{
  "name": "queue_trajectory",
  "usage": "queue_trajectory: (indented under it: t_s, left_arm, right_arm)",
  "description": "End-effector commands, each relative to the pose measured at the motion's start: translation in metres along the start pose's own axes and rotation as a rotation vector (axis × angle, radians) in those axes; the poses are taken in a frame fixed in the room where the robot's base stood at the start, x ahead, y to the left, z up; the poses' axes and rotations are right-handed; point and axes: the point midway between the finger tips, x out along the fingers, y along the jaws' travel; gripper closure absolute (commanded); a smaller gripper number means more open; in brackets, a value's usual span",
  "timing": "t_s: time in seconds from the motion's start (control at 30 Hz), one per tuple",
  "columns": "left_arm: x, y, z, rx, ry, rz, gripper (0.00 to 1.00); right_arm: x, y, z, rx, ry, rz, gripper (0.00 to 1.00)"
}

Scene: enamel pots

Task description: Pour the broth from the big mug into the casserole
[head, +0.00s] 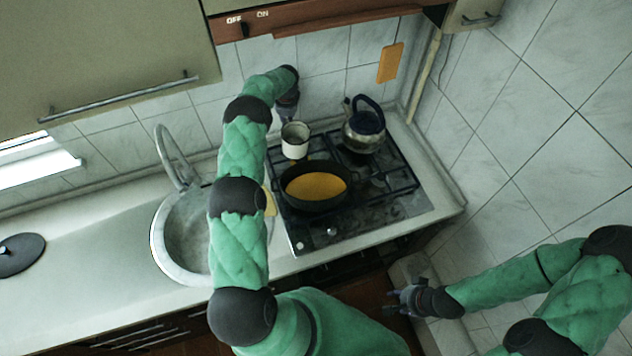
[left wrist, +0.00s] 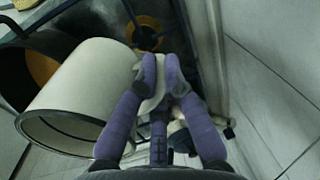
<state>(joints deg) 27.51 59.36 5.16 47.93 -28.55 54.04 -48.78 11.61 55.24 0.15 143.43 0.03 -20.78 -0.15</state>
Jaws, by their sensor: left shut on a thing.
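The big mug (head: 295,141), cream with a dark rim, is at the back left of the hob, behind the casserole. Its mouth shows in the head view and its inside looks pale; I see no broth in it. My left gripper (head: 288,112) is behind it. In the left wrist view, the mug (left wrist: 85,90) is large at the left, and my left gripper (left wrist: 160,65) is shut on its handle. The dark casserole (head: 313,204) stands open on the hob with orange broth (head: 315,186) inside. My right gripper (head: 398,301) looks open and empty, low before the counter.
A kettle (head: 363,138) with a dark blue handle stands at the back right of the hob (head: 410,205). A sink (head: 180,240) with a tap lies to the left. A dark round lid (head: 20,254) lies on the clear counter farther left. An orange board (head: 390,63) hangs on the wall.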

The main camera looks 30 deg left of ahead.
Motion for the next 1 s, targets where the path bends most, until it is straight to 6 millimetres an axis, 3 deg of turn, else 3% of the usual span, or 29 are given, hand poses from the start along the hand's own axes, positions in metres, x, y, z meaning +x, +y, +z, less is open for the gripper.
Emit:
queue_trajectory:
  t_s: [0.5, 1.0]
  left_arm:
    - [0.021, -0.006, -0.001, 0.006, 0.010, 0.112, 1.00]
    - [0.021, -0.007, -0.001, 0.014, 0.017, 0.150, 1.00]
  right_arm:
    - [0.048, 0.017, -0.002, 0.000, 0.000, 0.000, 0.67]
    - [0.060, 0.021, -0.003, 0.000, 0.001, 0.000, 0.67]
